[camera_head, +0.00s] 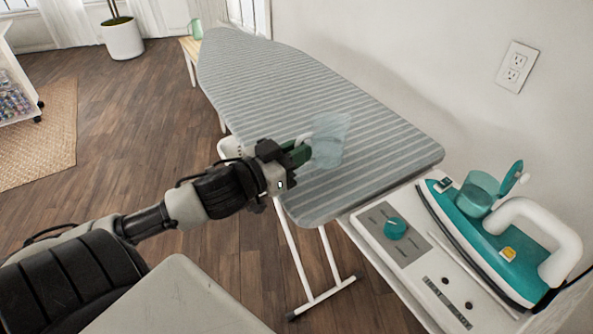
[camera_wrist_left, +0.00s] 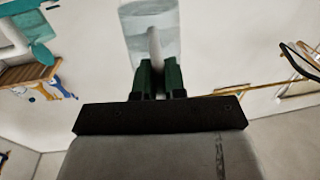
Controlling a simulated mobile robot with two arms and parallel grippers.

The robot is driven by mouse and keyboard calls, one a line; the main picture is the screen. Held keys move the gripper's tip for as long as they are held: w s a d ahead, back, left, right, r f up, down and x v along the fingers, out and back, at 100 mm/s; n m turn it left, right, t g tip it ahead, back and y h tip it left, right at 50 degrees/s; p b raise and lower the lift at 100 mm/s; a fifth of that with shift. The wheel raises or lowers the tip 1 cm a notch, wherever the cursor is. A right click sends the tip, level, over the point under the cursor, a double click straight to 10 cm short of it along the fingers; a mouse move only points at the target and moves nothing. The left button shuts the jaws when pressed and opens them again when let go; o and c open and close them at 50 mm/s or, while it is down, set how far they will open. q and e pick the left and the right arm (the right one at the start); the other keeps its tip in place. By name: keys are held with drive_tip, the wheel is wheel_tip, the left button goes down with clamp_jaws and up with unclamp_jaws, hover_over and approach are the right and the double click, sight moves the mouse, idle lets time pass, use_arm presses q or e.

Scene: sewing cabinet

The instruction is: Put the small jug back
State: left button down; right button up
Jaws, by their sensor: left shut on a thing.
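The small jug (camera_head: 330,143) is clear, pale blue plastic with a white handle. My left gripper (camera_head: 303,148) is shut on its handle and holds it in front of the striped ironing board in the head view; how high above the cloth I cannot tell. In the left wrist view the jug (camera_wrist_left: 150,22) stands out beyond the green fingers (camera_wrist_left: 159,78), with its handle between them. The jug looks slightly tilted in the head view. My right gripper is in neither view.
The ironing board (camera_head: 270,75) runs back to the left. A teal and white iron (camera_head: 500,235) with its lid up rests on a white stand (camera_head: 365,235) at the right. A green mug (camera_head: 195,29) stands far back. A wall outlet (camera_head: 516,68) is at right.

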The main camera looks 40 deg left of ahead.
use_arm(q)
drive_tip(key=shift+w+a+f, duration=0.35)
drive_tip(key=shift+f, duration=0.05)
drive_tip(key=shift+f+b, duration=0.45)
drive_tip(key=shift+f, duration=1.4)
drive_tip(key=shift+f, duration=0.15)
drive_tip(key=c, duration=1.2)
unclamp_jaws()
